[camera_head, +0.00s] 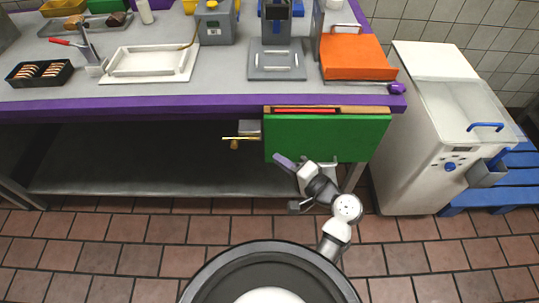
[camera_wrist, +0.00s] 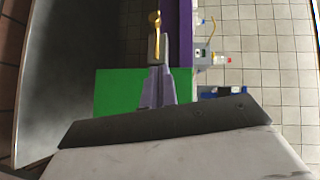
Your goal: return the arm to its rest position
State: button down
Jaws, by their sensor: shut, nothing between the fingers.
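My arm is folded low in front of the table in the head view. My gripper (camera_head: 279,158) is in front of the lower left part of a green panel (camera_head: 340,137) that hangs at the table's front edge. Its purple-grey fingers are together with nothing between them. In the wrist view my gripper (camera_wrist: 156,72) points towards a grey block and brass tap (camera_wrist: 155,20), with the green panel (camera_wrist: 112,92) behind it. Whether the fingers touch the panel cannot be told.
The grey table (camera_head: 215,72) with a purple edge carries a white tray (camera_head: 150,62), a black tray of slices (camera_head: 40,73), a grey machine (camera_head: 277,60) and an orange box (camera_head: 356,57). A white appliance (camera_head: 430,150) stands right. Tiled floor (camera_head: 130,230) in front is clear.

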jog(key=shift+v, duration=0.8)
